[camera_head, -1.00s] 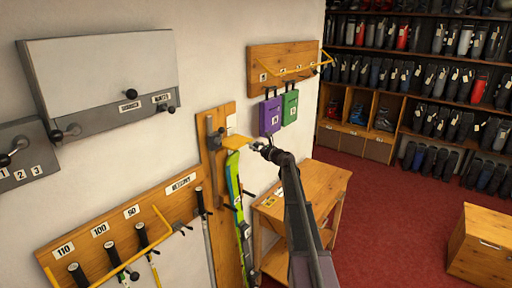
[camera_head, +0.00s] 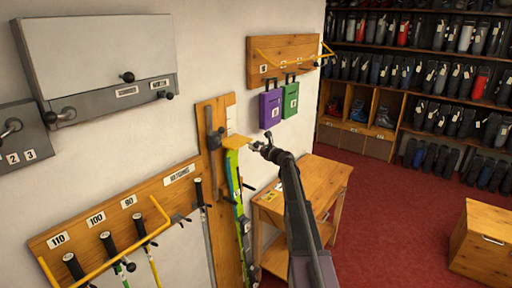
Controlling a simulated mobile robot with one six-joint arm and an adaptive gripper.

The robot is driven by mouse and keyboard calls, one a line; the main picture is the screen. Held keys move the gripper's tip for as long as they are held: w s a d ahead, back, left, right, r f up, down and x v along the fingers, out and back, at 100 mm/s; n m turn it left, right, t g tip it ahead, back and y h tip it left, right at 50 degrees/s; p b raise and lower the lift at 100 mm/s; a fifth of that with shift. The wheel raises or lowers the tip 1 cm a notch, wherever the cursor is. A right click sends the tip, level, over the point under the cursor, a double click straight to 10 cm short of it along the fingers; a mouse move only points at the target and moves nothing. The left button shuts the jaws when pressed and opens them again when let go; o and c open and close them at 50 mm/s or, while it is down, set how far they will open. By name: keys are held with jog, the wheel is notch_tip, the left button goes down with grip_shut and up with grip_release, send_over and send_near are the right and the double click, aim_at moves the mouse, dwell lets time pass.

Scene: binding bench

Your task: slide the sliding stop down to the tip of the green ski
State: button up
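The sliding stop (camera_head: 237,142) is an orange-yellow plate sticking out from an upright wooden board (camera_head: 211,108). The green ski (camera_head: 232,170) stands upright against this board, with its top end directly under the stop. The stop looks at or very close to the ski tip, but whether they touch is too small to tell. My gripper (camera_head: 257,147) is at the right edge of the stop, at about its height. Its dark fingers are small here, so I cannot tell whether they are open, shut or holding the stop's edge.
A purple tag (camera_head: 270,110) and a green tag (camera_head: 290,101) hang above and right of my gripper. A wooden table (camera_head: 317,180) stands behind my arm. A pole rack (camera_head: 150,198) is at left, below a grey cabinet (camera_head: 90,62). Red floor (camera_head: 385,220) is open at right.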

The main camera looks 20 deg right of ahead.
jog(key=shift+o, duration=0.3)
jog(key=shift+s, duration=0.1)
jog(key=v, duration=1.2)
dwell(0.6)
jog(key=s+a+f+n+g+b, duration=0.2)
jog(key=s+a+f+n+g, duration=0.1)
jog(key=s+a+f+n, duration=0.4)
jog(key=s+a+f+n+g+y+b, duration=0.1)
jog(key=s+a+f+n+g+b, duration=0.25)
jog(key=a, duration=0.55)
jog(key=s+a+f+n+g+b, duration=0.1)
jog(key=s+a+f+n+g, duration=0.3)
jog(key=a+f+n, duration=0.3)
jog(key=s+a+f+n+g+h+b, duration=0.3)
jog(key=s+f+n, duration=0.3)
jog(key=s, duration=0.4)
jog(key=s+a+f+n+g+h+b, duration=0.2)
jog(key=s+f+n+g+h+b, duration=0.1)
jog(key=s+f+n, duration=0.3)
jog(key=s+f+h, duration=0.1)
jog(key=s+f, duration=0.1)
jog(key=s, duration=0.2)
jog(key=shift+s+a+b, duration=0.3)
jog(key=shift+s+a, duration=0.05)
jog(key=shift+a, duration=0.05)
